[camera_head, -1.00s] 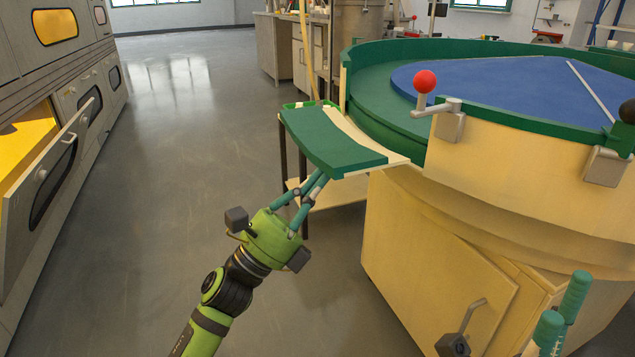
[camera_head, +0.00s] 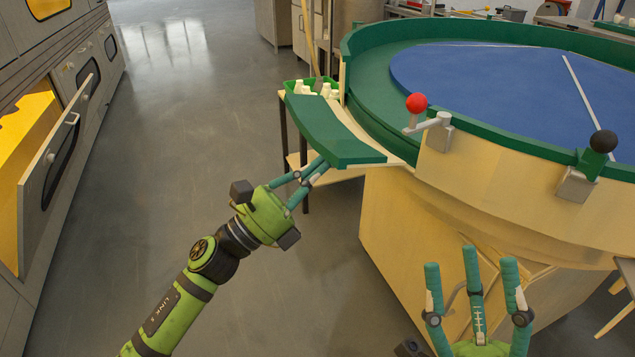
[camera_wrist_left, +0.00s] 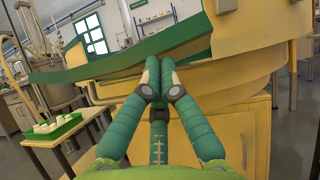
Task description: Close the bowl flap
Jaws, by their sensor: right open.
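The bowl flap (camera_head: 327,132), a curved wooden piece with a green top, stands swung outward from the gap in the wall of the big round bowl (camera_head: 365,85). In the left wrist view the flap (camera_wrist_left: 112,68) runs across behind my fingers. My left gripper (camera_head: 322,165) is at the flap's near outer side, its fingers drawn together with nothing visible between them. In the left wrist view its fingertips (camera_wrist_left: 158,64) are close to the flap; I cannot tell whether they touch it. My right gripper (camera_head: 480,265) is open and empty, in front of the bowl's wooden base.
A red-knobbed latch (camera_head: 430,118) and a black-knobbed latch (camera_head: 588,165) sit on the bowl's rim. A small table with a green tray (camera_head: 290,86) of white pieces stands behind the flap. An oven door (camera_head: 48,180) hangs open at left. The floor between is clear.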

